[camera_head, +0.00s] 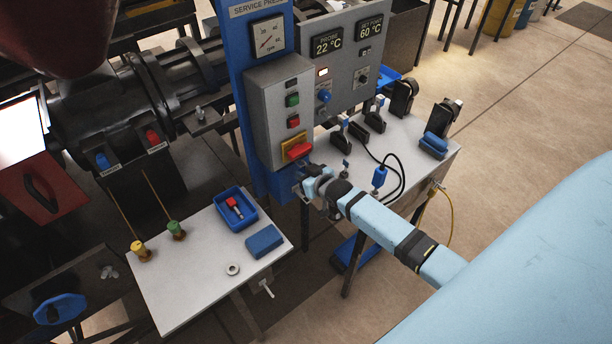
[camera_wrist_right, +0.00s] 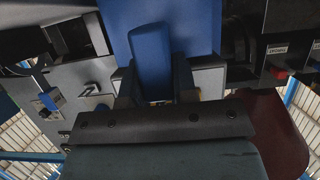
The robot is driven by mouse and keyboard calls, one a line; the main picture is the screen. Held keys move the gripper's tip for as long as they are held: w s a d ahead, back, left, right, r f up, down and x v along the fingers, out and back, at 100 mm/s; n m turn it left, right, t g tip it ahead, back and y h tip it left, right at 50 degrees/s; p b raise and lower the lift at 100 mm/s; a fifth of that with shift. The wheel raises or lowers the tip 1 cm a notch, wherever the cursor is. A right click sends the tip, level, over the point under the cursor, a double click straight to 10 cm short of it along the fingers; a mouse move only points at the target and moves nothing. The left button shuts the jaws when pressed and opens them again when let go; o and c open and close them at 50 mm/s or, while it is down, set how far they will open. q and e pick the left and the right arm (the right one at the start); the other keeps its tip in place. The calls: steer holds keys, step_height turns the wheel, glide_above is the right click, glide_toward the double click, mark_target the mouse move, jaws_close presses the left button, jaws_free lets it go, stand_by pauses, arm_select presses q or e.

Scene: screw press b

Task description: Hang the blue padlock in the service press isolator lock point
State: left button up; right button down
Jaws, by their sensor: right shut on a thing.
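My right gripper (camera_head: 303,188) is beside the blue press column, just below the grey control box. In the right wrist view its two fingers (camera_wrist_right: 155,95) are closed on a blue block-like body (camera_wrist_right: 150,55), which I take as the blue padlock. Its shackle cannot be made out, and in the head view the gripper mostly hides it. The isolator (camera_head: 296,147), a red handle on a yellow plate, is low on the control box, just above the gripper. Its lock hole is too small to tell. My left gripper is not in view.
A grey-white table (camera_head: 190,285) at the lower left holds a blue tray (camera_head: 252,219) with a red item, a blue block (camera_head: 264,241) and a ring (camera_head: 232,269). The right bench (camera_head: 425,165) carries clamps and a black cable. The control box (camera_head: 262,110) stands out from the column.

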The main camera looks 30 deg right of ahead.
steer(key=shift+w, duration=0.3)
steer(key=shift+f+b, duration=0.4)
steer(key=shift+f, duration=0.25)
stand_by(0.5)
steer(key=c, duration=0.8)
jaws_free()
